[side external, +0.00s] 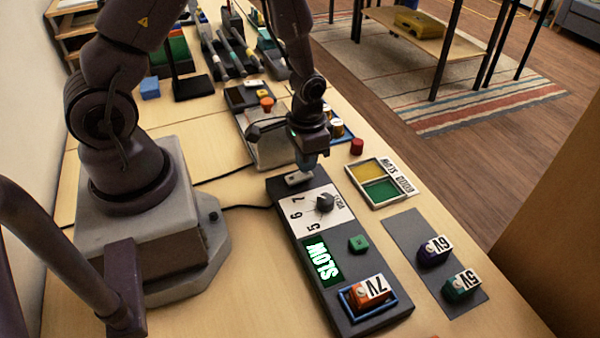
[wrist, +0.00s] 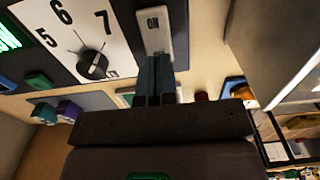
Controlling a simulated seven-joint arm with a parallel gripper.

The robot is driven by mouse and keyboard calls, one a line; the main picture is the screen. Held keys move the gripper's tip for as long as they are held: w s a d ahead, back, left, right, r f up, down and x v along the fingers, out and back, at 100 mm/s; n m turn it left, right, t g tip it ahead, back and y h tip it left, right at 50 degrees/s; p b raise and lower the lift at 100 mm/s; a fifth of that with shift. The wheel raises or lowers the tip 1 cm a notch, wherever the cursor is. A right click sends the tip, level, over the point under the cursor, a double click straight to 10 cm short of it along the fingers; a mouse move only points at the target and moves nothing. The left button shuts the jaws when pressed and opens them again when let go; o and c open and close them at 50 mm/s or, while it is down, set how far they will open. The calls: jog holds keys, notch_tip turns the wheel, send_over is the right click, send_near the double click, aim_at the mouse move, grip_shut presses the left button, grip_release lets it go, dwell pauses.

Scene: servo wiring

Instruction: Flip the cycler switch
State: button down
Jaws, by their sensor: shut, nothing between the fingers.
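The cycler (side external: 285,215) is a long dark box on the table with a white dial plate marked 5, 6, 7, a black knob (side external: 325,202), a lit green SLOW display (side external: 322,262) and a green button (side external: 358,243). Its pale switch (side external: 297,179) sits at the far end and reads ON in the wrist view (wrist: 153,22). My gripper (side external: 308,166) is shut and empty, pointing down over the switch. In the wrist view its fingertips (wrist: 155,60) overlap the switch's lower part and hide it. I cannot tell whether they touch it.
An orange 7V block (side external: 370,292) sits in the cycler's blue-rimmed slot. Two 6V blocks, purple (side external: 434,250) and teal (side external: 461,285), stand on a grey mat (side external: 405,232) at right. A yellow-and-green tray (side external: 348,168) and a red cylinder (side external: 357,146) are beyond.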

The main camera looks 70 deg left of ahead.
jog(key=shift+f, duration=0.75)
dwell(0.3)
jog(key=shift+r, duration=3.5)
